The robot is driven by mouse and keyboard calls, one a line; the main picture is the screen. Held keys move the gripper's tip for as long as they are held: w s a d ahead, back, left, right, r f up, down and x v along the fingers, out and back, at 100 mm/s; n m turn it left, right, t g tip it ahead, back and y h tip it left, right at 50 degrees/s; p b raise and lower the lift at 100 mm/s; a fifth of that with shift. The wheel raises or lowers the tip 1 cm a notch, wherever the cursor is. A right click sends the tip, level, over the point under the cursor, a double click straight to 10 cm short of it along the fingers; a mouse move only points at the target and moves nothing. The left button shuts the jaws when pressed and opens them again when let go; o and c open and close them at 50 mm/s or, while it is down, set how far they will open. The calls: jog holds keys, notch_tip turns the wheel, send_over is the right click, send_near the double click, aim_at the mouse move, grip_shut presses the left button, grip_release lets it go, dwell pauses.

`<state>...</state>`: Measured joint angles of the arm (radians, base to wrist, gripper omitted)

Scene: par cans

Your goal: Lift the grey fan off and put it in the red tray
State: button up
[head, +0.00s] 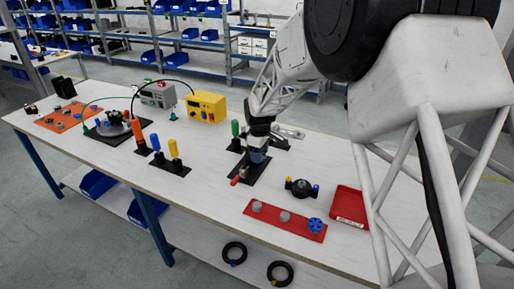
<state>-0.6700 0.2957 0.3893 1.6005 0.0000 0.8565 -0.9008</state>
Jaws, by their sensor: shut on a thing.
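My gripper (258,146) is near the middle of the table, over a black base plate. It is shut on a small blue-grey part (257,157), mostly hidden by the fingers. I cannot tell whether this part is the grey fan or whether it is clear of the plate. The red tray (349,206) lies to the right, near the front edge, and looks empty. A red board (270,222) in front carries two small grey round pieces (285,216) and a blue spoked wheel (315,225).
A black fitting with yellow and blue ends (301,188) lies between the gripper and the tray. A red-tipped piece (240,177) is close below the gripper. Upright coloured handles (174,150), a yellow box (207,106) and an orange board (67,117) stand left.

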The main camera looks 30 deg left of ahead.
jog(key=shift+s+d+r, duration=0.1)
jog(key=shift+s+d, duration=0.6)
jog(key=shift+s, duration=0.2)
jog(key=shift+s+d+r, duration=0.1)
jog(key=shift+s+d, duration=0.6)
jog(key=shift+s, duration=0.2)
jog(key=shift+r, duration=0.15)
jog(key=shift+r, duration=1.3)
jog(key=shift+d, duration=0.1)
jog(key=s+d+f, duration=0.3)
jog(key=d, duration=0.9)
jog(key=s+d+f, duration=0.3)
jog(key=d, duration=0.9)
jog(key=s+d+f, duration=0.3)
jog(key=s+d, duration=0.1)
jog(key=d, duration=0.8)
jog(key=shift+d+f, duration=0.15)
jog(key=shift+d, duration=0.15)
jog(key=shift+s+d+f, duration=0.15)
jog(key=shift+s+d, duration=0.3)
jog(key=shift+d, duration=0.05)
